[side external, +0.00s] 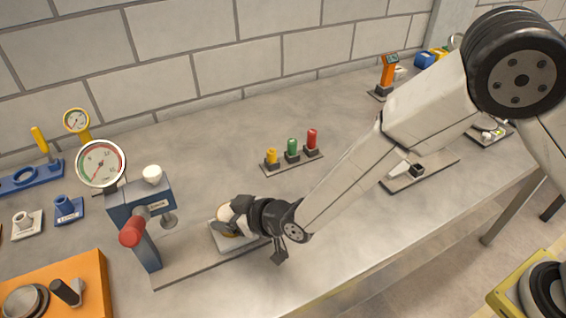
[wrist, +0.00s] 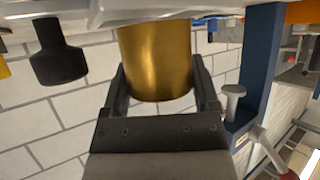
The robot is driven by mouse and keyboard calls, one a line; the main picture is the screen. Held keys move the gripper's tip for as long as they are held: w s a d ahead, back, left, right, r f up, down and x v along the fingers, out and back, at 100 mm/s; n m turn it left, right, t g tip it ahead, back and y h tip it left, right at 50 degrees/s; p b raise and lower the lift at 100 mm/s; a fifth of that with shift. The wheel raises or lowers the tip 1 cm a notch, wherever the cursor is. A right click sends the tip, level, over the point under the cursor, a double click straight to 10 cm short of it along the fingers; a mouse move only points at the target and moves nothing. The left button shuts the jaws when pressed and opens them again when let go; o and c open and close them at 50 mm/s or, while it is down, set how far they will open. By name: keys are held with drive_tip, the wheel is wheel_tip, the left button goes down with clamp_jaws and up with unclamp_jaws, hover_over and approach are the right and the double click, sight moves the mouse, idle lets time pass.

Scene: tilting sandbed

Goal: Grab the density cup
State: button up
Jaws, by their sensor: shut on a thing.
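The density cup appears to be the brass-gold cylinder (wrist: 155,60) in the wrist view. It sits between the two dark fingers of my gripper (wrist: 158,78), which are shut on its sides. In the side view my gripper (side external: 236,212) is low over a pale square pad (side external: 222,242) at the bench front. Only a small gold and whitish part of the cup (side external: 224,213) shows there, as the fingers and wrist hide most of it. I cannot tell whether the cup touches the pad.
A blue press with a red handle (side external: 132,232) and round gauge (side external: 100,164) stands close left of my gripper. An orange box (side external: 75,290) is at front left. Yellow, green and red pegs (side external: 292,148) stand behind. Bench between pegs and press is clear.

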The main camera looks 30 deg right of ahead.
drive_tip(key=shift+r, duration=0.5)
drive_tip(key=w+r+v, duration=0.1)
drive_tip(key=r+v, duration=0.1)
drive_tip(key=v, duration=1.5)
drive_tip(key=shift+a+r, duration=0.25)
drive_tip(key=shift+r, duration=0.25)
drive_tip(key=shift+s, duration=0.1)
drive_tip(key=shift+d, duration=0.1)
